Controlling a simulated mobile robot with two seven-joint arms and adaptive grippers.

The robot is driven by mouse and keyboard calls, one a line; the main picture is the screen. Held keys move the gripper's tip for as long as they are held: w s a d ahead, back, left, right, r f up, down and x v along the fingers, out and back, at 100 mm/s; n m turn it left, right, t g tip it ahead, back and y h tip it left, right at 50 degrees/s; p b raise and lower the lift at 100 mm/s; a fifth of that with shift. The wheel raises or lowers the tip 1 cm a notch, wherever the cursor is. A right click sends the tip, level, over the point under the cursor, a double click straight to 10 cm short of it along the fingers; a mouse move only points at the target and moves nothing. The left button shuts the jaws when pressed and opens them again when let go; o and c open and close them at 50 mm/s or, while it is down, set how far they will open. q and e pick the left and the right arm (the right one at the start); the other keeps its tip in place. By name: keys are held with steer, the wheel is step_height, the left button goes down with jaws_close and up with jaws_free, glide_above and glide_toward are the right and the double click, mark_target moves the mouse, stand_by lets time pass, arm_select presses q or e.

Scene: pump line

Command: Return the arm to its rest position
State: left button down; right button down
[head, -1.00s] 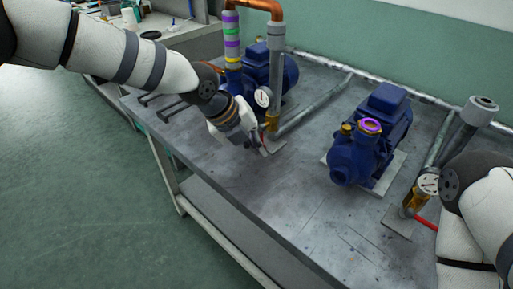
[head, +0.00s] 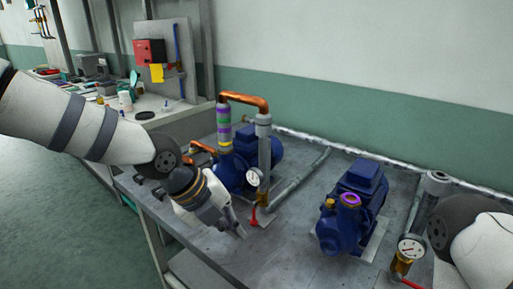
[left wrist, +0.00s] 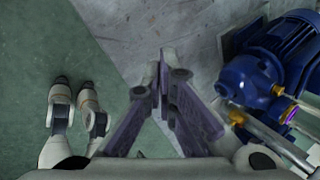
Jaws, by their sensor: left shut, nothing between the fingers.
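My left arm comes in from the left in the head view. Its gripper (head: 238,230) is shut and empty, low over the bench by the left pump's pipework. In the left wrist view the fingers (left wrist: 164,58) meet at their tips with nothing between them, with floor and bench top below. The small red valve handle (head: 253,216) is just right of the fingertips, apparently apart from them. My right arm shows at the right edge of the head view; its gripper is out of the picture.
The left blue pump (head: 232,170) carries a banded pipe (head: 224,128), a copper bend (head: 245,99) and a gauge (head: 254,178). A second blue pump (head: 345,222) stands right, with another gauge (head: 411,247) beyond. The metal bench (head: 285,250) is bare in front. A cluttered counter (head: 160,108) stands behind left.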

arm_select(q)
steer(key=s+a+f+n+g, duration=0.1)
steer(key=s+f+n+g, duration=0.3)
steer(key=s+f+n, duration=1.25)
steer(key=s+a+f+n+y, duration=0.1)
steer(key=s+a+n, duration=0.3)
steer(key=s, duration=0.4)
steer(key=s+a+f+n+g+y, duration=0.1)
steer(key=s+a+f+n+y, duration=0.1)
steer(key=s+a+f+n, duration=0.2)
steer(key=s+a+f+n+y, duration=0.2)
steer(key=s+a+n, duration=0.3)
steer(key=s, duration=0.6)
steer(key=shift+s+a+f+n, duration=0.3)
steer(key=shift+a+f+n, duration=0.1)
steer(key=shift+a, duration=0.45)
